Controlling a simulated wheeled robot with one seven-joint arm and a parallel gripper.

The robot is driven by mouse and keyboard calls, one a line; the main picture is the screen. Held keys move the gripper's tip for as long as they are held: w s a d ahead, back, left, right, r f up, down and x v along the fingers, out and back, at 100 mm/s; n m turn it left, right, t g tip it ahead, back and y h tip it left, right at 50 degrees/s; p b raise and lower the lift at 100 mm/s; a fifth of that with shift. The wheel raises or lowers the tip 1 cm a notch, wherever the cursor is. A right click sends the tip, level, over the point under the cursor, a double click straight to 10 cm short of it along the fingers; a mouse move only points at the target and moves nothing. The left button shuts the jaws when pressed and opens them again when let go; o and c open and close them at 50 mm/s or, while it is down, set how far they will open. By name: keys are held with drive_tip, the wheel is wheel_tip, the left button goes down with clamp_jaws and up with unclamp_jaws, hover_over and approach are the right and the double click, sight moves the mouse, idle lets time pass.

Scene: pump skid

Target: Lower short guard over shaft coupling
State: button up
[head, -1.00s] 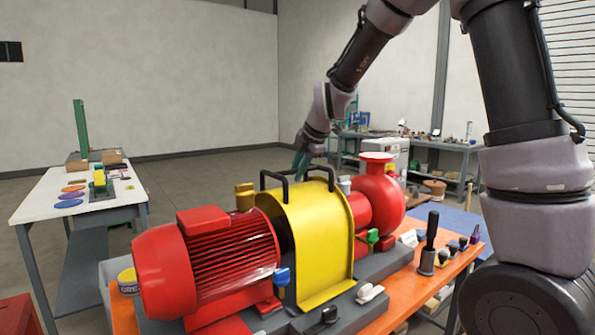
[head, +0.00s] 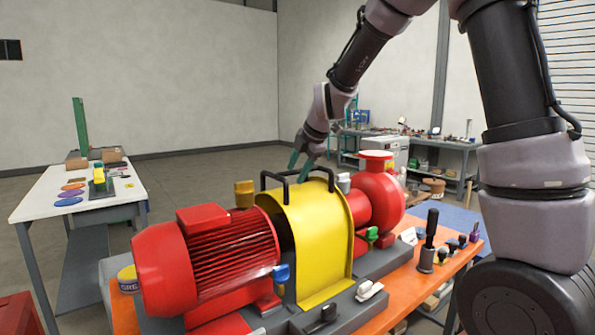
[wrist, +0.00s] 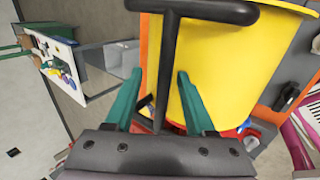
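The yellow short guard (head: 320,240) stands upright as an arch between the red motor (head: 205,260) and the red pump (head: 378,195). It hides the shaft coupling, and its near foot appears to rest on the grey base. My gripper (head: 300,166) is just above the guard's top, at the far side of the handles. In the wrist view its green fingers (wrist: 160,82) are apart, with a black handle (wrist: 162,65) running between them, and the yellow guard (wrist: 230,60) behind.
A blue-knobbed clamp (head: 281,274), a green-knobbed one (head: 372,235) and a white part (head: 368,290) are near the guard's foot. A black-handled tool (head: 428,240) stands on the orange bench (head: 400,300). A white table (head: 40,200) is at left.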

drive_tip(key=shift+f, duration=0.15)
drive_tip(key=shift+s, duration=0.1)
drive_tip(key=s+d+r+m, duration=0.6)
drive_tip(key=s+d+r, duration=0.3)
drive_tip(key=r, duration=0.3)
drive_tip(key=s+d+m+h, duration=0.1)
drive_tip(key=s+d+m, duration=0.5)
drive_tip(key=s+m, duration=0.3)
drive_tip(key=s+d+m+t, duration=0.1)
drive_tip(key=s+d+m, duration=0.4)
drive_tip(key=s+m, duration=0.4)
drive_tip(key=m, duration=0.5)
drive_tip(key=shift+d+f+t+h, duration=0.3)
drive_tip(key=shift+d+f+h, duration=0.05)
drive_tip(key=shift+h, duration=0.05)
drive_tip(key=shift+w, duration=0.1)
